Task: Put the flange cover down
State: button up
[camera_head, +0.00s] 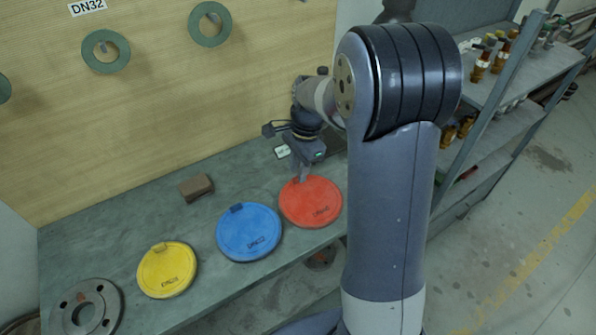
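Three round flange covers lie in a row on the grey-green bench. The red cover (318,203) is at the right, the blue cover (249,234) in the middle, and the yellow cover (167,271) at the left. Each has a small tab at its back edge and printed lettering on its face. My gripper (300,177) points down at the back edge of the red cover, where its tab would be. The fingertips are small and overlap the cover's edge, so I cannot tell whether they grip it. The red cover looks flat on the bench or very close to it.
A metal flange (85,309) with bolt holes lies at the bench's front left. A brown block (196,187) sits behind the blue cover. Green gasket rings (105,51) hang on the wooden backboard (180,110). Shelving (500,100) with fittings stands at the right, beyond my arm.

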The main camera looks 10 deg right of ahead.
notch_tip(320, 180, up, 10)
jog(key=d, duration=0.1)
jog(key=shift+w+d+r, duration=0.2)
jog(key=shift+d, duration=0.05)
jog(key=shift+f, duration=0.1)
jog(key=f, duration=0.4)
jog(key=a+f, duration=0.1)
jog(key=f, duration=0.7)
jog(key=shift+s+a+f, duration=0.2)
jog(key=shift+s+a, duration=0.1)
jog(key=shift+a, duration=0.1)
jog(key=shift+r, duration=2.2)
jog(key=shift+f, duration=0.1)
